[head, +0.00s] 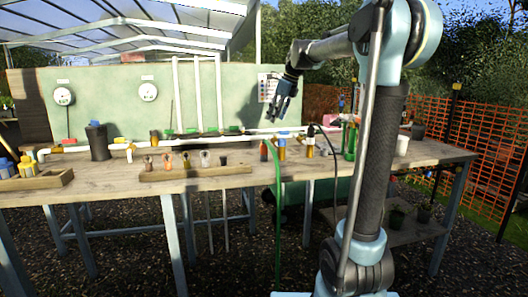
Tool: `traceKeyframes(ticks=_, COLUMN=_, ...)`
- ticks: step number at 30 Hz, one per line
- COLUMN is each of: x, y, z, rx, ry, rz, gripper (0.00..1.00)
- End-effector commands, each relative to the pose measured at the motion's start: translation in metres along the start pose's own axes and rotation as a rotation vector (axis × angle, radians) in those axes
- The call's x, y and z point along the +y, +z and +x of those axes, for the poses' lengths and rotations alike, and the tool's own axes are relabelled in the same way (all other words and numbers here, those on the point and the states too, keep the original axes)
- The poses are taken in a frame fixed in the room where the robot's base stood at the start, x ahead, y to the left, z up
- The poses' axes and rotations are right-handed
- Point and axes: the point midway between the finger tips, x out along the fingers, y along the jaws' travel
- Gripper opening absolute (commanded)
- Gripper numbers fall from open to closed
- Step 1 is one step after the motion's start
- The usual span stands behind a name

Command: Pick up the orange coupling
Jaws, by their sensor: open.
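A small orange coupling (167,161) stands in a low wooden rack (196,173) near the front edge of the workbench, in a row of similar small fittings. The fitting just right of it (186,160) also looks orange-brown; at this size I cannot tell the two apart well. My gripper (281,112) hangs in the air above the bench, up and to the right of the rack. Its fingers point down, open and empty, well apart from the coupling.
Orange-brown and amber bottles (263,150) stand right of the rack. A green hose (277,205) hangs over the front edge. A white pipe (200,139) runs along the bench. A dark canister (98,142) and a wooden tray of yellow-and-blue items (38,182) are at left.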

Motion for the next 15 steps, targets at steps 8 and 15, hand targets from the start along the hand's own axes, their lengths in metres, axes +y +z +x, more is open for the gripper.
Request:
traceKeyframes(ticks=8, x=0.001, y=0.0, z=0.048, rx=0.0, ry=0.0, rz=-0.003, gripper=0.55)
traceKeyframes(ticks=15, x=0.0, y=-0.001, z=0.089, rx=0.001, ry=-0.001, rz=-0.004, gripper=0.55)
